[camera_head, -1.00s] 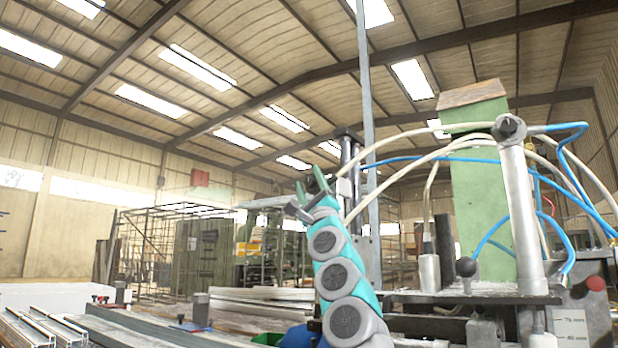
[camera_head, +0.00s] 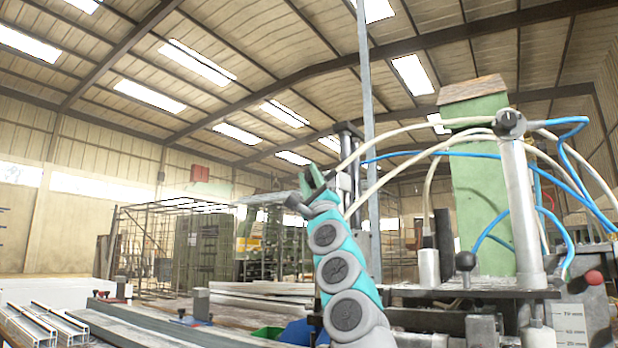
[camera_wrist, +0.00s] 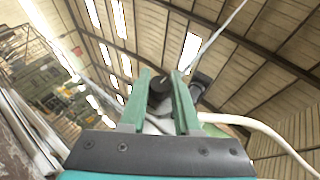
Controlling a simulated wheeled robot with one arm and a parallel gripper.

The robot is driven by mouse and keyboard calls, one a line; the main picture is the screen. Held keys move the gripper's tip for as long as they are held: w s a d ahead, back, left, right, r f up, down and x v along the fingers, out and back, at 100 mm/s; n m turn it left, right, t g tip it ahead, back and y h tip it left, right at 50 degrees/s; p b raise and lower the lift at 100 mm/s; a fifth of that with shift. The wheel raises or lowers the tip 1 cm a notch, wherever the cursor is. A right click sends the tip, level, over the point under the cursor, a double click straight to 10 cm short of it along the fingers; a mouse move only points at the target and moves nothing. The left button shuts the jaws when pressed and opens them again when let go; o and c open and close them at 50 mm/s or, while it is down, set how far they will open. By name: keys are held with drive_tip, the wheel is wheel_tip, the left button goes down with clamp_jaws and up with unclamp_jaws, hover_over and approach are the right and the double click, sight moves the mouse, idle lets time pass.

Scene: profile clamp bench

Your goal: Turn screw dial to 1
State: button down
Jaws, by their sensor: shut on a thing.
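My gripper (camera_wrist: 161,80) points up and away in the wrist view, its two green fingers closed on a black round knob (camera_wrist: 158,91) with a pale mark on its face. I take this knob for the screw dial; no numbers on it are readable. In the head view my gripper (camera_head: 312,181) is at the top of my teal arm, left of a tall dark post. There the fingers are seen nearly edge-on, and the held knob cannot be made out. Another black knob (camera_head: 511,123) tops a silver cylinder at the right, apart from my gripper.
White and blue hoses (camera_head: 440,155) arch from the silver cylinder (camera_head: 520,210) toward the post (camera_head: 346,160). A green block (camera_head: 484,190) stands behind them. A red-tipped lever (camera_head: 593,278) is at far right. Metal profiles (camera_head: 40,325) lie at lower left. A white hose (camera_wrist: 250,128) passes right of my fingers.

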drive_tip(key=shift+s+r+n+g+y, duration=0.1)
drive_tip(key=shift+r+n+g+y, duration=0.05)
drive_tip(key=shift+n+g+y, duration=0.45)
drive_tip(key=shift+n+g+y+p, duration=0.45)
drive_tip(key=shift+n+g+y, duration=0.05)
drive_tip(key=shift+n+g, duration=0.55)
drive_tip(key=shift+g, duration=0.35)
drive_tip(key=c, duration=0.6)
unclamp_jaws()
drive_tip(key=shift+f, duration=0.2)
